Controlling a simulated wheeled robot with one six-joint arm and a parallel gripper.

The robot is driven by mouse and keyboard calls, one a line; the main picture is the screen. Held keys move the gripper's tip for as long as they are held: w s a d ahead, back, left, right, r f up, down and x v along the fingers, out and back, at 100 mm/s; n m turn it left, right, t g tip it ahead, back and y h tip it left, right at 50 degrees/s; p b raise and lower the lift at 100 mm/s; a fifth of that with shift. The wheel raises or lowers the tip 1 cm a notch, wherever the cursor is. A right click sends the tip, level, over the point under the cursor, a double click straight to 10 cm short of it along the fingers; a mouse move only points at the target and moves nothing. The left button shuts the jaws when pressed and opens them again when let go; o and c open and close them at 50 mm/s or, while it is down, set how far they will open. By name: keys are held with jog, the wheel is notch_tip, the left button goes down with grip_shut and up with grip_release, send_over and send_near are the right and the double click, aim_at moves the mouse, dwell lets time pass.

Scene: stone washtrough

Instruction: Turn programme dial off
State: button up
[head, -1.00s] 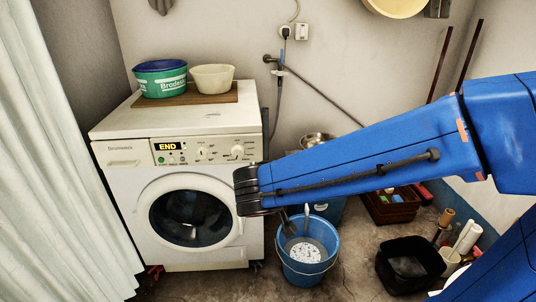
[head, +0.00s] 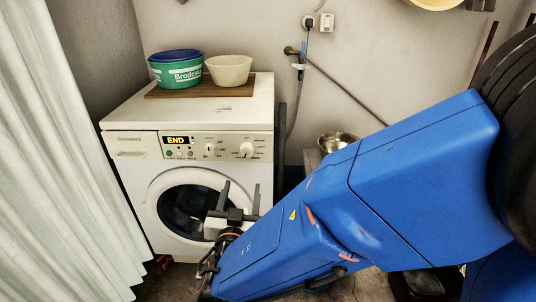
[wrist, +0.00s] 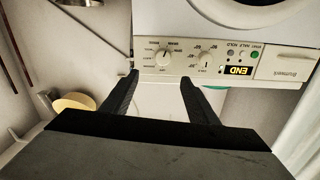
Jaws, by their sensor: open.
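The white washing machine (head: 150,190) has a control panel with two round white knobs. The larger right knob (head: 246,150) has markings around it and looks like the programme dial; the smaller knob (head: 210,149) sits left of it. The wrist view is upside down and shows the larger knob (wrist: 163,57) just beyond my fingertips, with the smaller knob (wrist: 205,62) to its right. My gripper (head: 240,193) is open and empty, in front of the machine, below the panel in the head view. It touches neither knob as far as I can see. The dial's exact pointer setting is too small to read.
The lit display (head: 176,140) reads END. A green tub (head: 176,72) and a cream bowl (head: 229,70) stand on a wooden board on top of the machine. A pale curtain (head: 60,150) hangs at left. A metal bowl (head: 335,141) is at right.

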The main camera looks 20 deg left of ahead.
aim_at(247, 153)
jog(key=x, duration=1.7)
jog(key=shift+a, duration=0.4)
jog(key=c, duration=1)
